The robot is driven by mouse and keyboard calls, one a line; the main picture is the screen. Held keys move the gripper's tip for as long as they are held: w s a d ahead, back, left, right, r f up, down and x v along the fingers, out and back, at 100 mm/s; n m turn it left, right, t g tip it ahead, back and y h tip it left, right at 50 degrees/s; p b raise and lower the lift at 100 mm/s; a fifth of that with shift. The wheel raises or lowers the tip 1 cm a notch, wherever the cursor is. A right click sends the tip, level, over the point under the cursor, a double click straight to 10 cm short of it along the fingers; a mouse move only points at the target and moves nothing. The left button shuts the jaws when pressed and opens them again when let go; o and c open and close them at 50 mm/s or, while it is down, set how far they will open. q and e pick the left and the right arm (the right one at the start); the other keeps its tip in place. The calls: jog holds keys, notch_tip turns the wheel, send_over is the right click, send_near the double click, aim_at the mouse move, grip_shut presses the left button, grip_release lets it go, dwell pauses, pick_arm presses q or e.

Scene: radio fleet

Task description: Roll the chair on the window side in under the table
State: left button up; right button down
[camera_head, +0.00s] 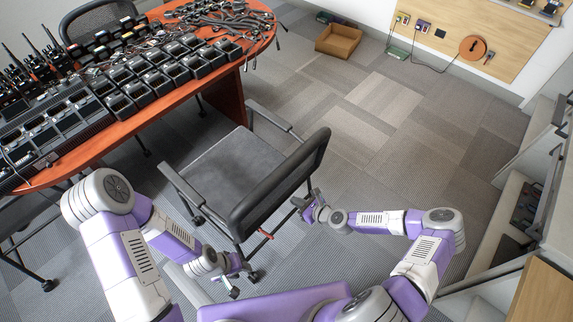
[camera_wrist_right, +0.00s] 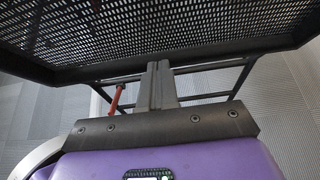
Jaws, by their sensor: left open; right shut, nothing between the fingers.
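A black office chair (camera_head: 228,166) with armrests stands right in front of me, pulled out from the wooden table (camera_head: 200,90), its back toward me. Its mesh backrest (camera_wrist_right: 150,30) fills the top of the right wrist view, with a red lever (camera_wrist_right: 117,98) below. My right gripper (camera_head: 305,205) is shut and empty, beside the right end of the backrest; the wrist view shows its closed fingers (camera_wrist_right: 159,85) by the backrest's lower edge. I cannot tell whether they touch. My left gripper (camera_head: 240,265) is open, low behind the chair, near its base. No window shows.
Another mesh chair (camera_head: 92,20) stands at the table's far side. The table carries radios, chargers and cables. A cardboard box (camera_head: 338,40) lies on the floor at the back. Shelving (camera_head: 510,200) lines the right; the carpet between is clear.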

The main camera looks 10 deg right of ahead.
aim_at(286, 192)
jog(key=shift+w+a+b, duration=0.35)
jog(key=shift+w+a, duration=0.75)
jog(key=shift+w, duration=0.3)
jog(key=shift+w+a+b, duration=0.35)
jog(key=shift+w+a, duration=0.75)
jog(key=shift+w, duration=0.3)
jog(key=w+a+b, duration=0.2)
jog(key=w+a, duration=0.2)
jog(key=w, duration=0.1)
jog(key=shift+w, duration=0.25)
jog(key=shift+a, duration=0.1)
jog(key=w+a+b, duration=0.3)
jog(key=w+a, duration=0.1)
jog(key=w, duration=0.1)
jog(key=shift+w+a, duration=0.15)
jog(key=shift+w, duration=0.1)
